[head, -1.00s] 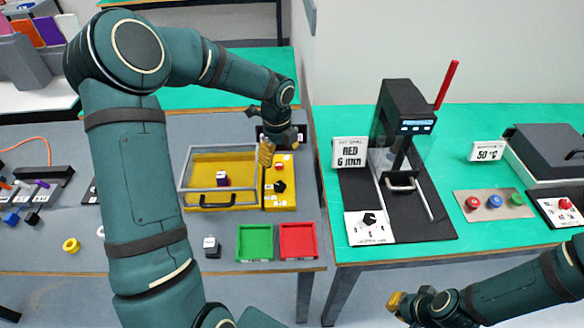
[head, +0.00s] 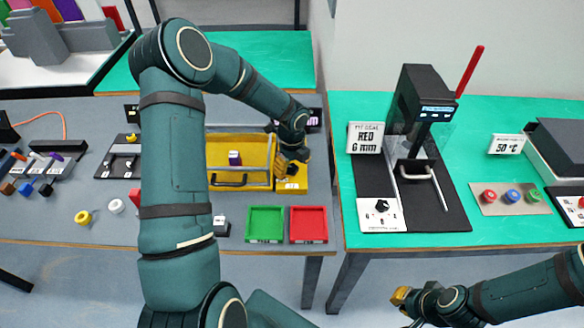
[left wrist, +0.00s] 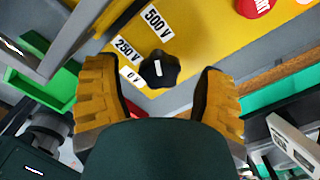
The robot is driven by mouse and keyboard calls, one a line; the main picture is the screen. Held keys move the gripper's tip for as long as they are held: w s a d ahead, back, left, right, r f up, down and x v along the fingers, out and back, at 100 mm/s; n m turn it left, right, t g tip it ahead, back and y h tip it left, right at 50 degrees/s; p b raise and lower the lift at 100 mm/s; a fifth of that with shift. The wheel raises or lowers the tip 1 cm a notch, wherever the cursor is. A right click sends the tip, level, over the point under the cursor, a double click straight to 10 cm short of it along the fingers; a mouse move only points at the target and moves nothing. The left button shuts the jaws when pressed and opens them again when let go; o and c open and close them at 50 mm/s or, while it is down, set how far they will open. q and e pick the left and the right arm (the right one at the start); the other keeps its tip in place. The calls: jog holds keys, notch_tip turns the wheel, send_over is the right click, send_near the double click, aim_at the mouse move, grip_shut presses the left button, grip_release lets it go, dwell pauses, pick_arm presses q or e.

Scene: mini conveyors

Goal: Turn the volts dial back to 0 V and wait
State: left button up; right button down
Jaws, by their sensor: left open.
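The volts dial (left wrist: 158,68) is a black lobed knob with a white mark, on the yellow panel of the test station. Labels 0 V (left wrist: 131,74), 250 V (left wrist: 128,48) and 500 V (left wrist: 157,23) sit around it. I cannot tell surely which label the mark indicates. My left gripper (left wrist: 158,92) is open, with its yellow fingers on either side of the dial and no clear contact. In the head view my left gripper (head: 288,166) covers the dial on the yellow station (head: 292,185). My right gripper (head: 400,298) is low, away from the benches; its jaw opening is unclear.
A clear-lidded yellow box with a handle (head: 230,183) adjoins the panel and holds a purple item (head: 235,158). A red button (left wrist: 252,5) lies near the dial. Green (head: 265,224) and red (head: 309,225) trays stand in front. A black press (head: 422,110) stands on the right bench.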

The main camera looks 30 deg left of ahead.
pick_arm(q)
jog(key=shift+f, duration=0.3)
jog(key=c, duration=1.2)
